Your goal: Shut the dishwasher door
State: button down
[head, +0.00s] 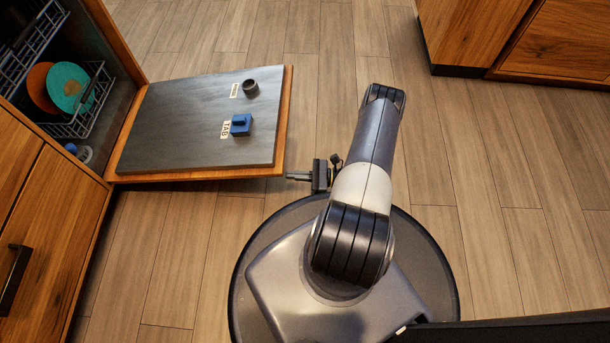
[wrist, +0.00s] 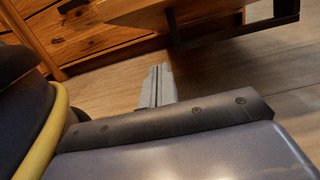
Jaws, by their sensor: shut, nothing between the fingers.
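The dishwasher door (head: 190,150) is folded down open at the left in the head view, with a dark inner panel and a wooden rim. The dishwasher's inside (head: 108,88) stands open behind it. My gripper (head: 292,176) is shut and empty, beside the door's near outer corner. From above I cannot tell whether it touches the door or how its height compares. The closed fingers also show in the wrist view (wrist: 156,84), pointing away over the floor.
Racks hold an orange plate (head: 40,88) and a teal plate (head: 68,86) inside the dishwasher. A blue block (head: 241,124) and a dark round cap (head: 250,88) sit on the door panel. Wooden cabinets (head: 475,30) stand at upper right. The floor between is clear.

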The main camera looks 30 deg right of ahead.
jog(key=w+a+r+b, duration=0.1)
jog(key=w+a+r, duration=0.1)
jog(key=a+r, duration=0.2)
jog(key=shift+w, duration=0.4)
jog(key=shift+a+r, duration=0.1)
jog(key=shift+r, duration=0.15)
